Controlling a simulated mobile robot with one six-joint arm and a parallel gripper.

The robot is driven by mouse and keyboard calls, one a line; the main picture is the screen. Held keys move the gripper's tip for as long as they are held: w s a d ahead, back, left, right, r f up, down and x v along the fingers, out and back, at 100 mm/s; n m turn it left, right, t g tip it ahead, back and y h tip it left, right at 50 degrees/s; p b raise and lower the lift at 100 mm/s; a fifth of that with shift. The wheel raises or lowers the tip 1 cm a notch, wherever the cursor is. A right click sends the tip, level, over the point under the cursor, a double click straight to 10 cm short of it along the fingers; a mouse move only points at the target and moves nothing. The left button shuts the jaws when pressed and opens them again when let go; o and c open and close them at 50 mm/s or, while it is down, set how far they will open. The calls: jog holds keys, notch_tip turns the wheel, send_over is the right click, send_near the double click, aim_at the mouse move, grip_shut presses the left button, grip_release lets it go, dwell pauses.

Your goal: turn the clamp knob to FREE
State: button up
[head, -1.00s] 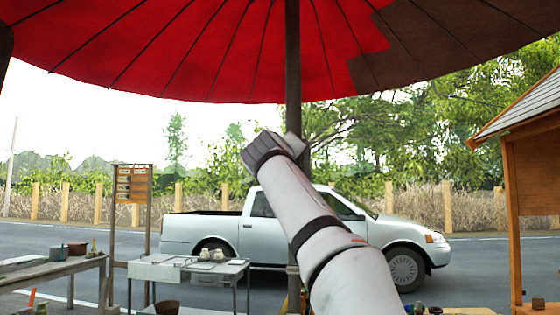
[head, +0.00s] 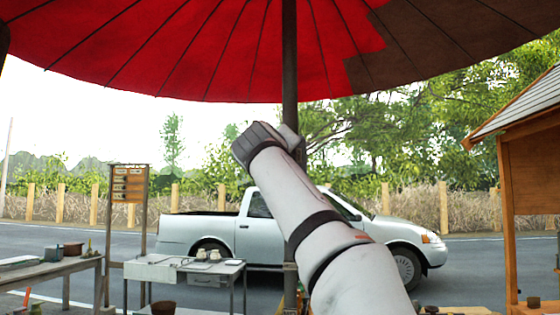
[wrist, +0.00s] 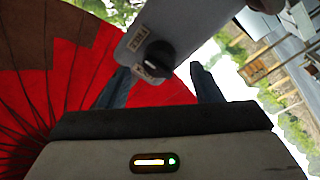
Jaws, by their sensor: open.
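In the wrist view the black clamp knob (wrist: 158,56) sits on a grey plate (wrist: 178,28). A label that seems to read FREE (wrist: 136,43) is left of the knob, and another label, too small to read surely, lies just below it. Which way the knob points is unclear. My gripper (wrist: 160,76) is open, one finger on each side of the knob in the picture. The fingers look empty; whether they touch the plate or stop short of it I cannot tell. In the head view my arm reaches up toward the pole, with the knob and my fingers not discernible.
A dark pole (head: 290,60) carries the red umbrella (head: 200,50) overhead. A grey table (head: 215,266) with small pots stands ahead, and a wooden table (head: 60,268) stands left. A pickup truck (head: 280,228) is on the road behind. A wooden kiosk (head: 530,180) is at right.

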jog(key=b+v, duration=0.1)
jog(key=v, duration=0.4)
dwell(0.4)
jog(key=s+d+f+m+g, duration=0.1)
jog(key=s+d+f+g, duration=0.15)
jog(key=f, duration=0.85)
jog(key=s+d+f+g+y, duration=0.1)
jog(key=d+f+g, duration=0.25)
jog(key=f, duration=0.65)
jog(key=s+d+f+m+g, duration=0.1)
jog(key=d+f+g, duration=0.25)
jog(key=f, duration=0.75)
jog(key=s+d+f+m+g+y, duration=0.1)
jog(key=s+d+f+m+g, duration=0.1)
jog(key=s+f, duration=1)
jog(key=s+d+f+m+g+y, duration=0.1)
jog(key=s+f+g, duration=0.3)
jog(key=s+f, duration=0.8)
notch_tip(320, 180, down, 5)
jog(key=shift+d+f+m+g+y, duration=0.2)
jog(key=shift+d+m+g+y, duration=0.15)
jog(key=shift+d+m, duration=0.35)
